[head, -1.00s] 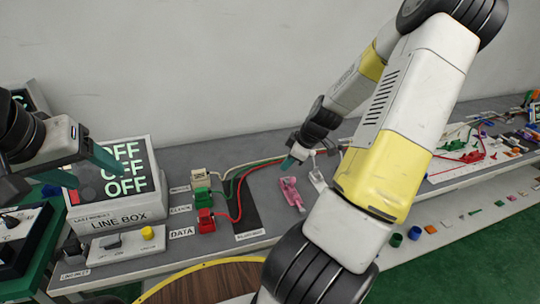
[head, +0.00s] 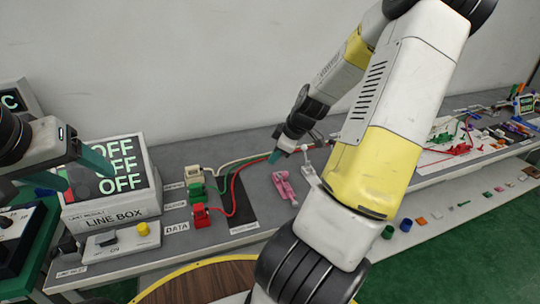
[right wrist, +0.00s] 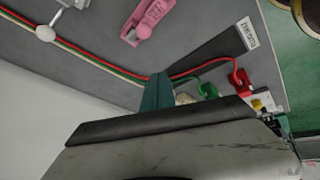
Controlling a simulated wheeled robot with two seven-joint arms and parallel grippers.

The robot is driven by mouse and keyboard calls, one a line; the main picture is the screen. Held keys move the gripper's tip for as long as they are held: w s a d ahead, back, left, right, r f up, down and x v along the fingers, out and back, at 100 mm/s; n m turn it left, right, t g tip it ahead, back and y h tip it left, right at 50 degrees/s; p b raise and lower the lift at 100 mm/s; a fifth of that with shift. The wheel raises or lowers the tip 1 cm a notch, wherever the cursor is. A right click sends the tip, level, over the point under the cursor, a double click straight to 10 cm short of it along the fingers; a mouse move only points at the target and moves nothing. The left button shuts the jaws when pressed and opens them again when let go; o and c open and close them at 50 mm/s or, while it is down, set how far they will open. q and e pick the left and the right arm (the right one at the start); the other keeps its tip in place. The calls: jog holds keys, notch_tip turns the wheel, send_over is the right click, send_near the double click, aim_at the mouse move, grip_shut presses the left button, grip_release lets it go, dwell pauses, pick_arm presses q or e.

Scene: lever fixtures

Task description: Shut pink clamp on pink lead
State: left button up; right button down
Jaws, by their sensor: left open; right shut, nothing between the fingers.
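The pink clamp (head: 284,188) lies on the grey bench right of the dark mat, apart from my right gripper. It also shows at the top of the right wrist view (right wrist: 148,20). My right gripper (head: 274,157) is shut and empty, above the bench just behind the clamp; its teal fingers show in the right wrist view (right wrist: 155,92). I cannot make out a separate pink lead; red, green and white leads (head: 240,168) run along the bench there. My left gripper (head: 80,172) is open and empty in front of the line box.
A white clamp (head: 310,177) stands just right of the pink one, close to my right arm. Red (head: 201,216) and green (head: 194,193) plug blocks sit to the left. The line box (head: 112,185) reads OFF on several lines. A round wooden stool (head: 200,283) is in front.

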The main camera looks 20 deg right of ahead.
jog(key=s+d, duration=0.1)
jog(key=s, duration=0.6)
jog(key=shift+d+r, duration=0.25)
jog(key=shift+r, duration=0.05)
jog(key=s+a+r+m, duration=0.5)
jog(key=a+r, duration=0.3)
jog(key=r, duration=0.2)
jog(key=s+a+r+m+t, duration=0.1)
jog(key=s+a+r+m, duration=0.4)
jog(key=r, duration=0.6)
jog(key=s+a, duration=0.2)
jog(key=a, duration=0.1)
jog(key=shift+s+a+h, duration=0.2)
jog(key=shift+a+h, duration=0.2)
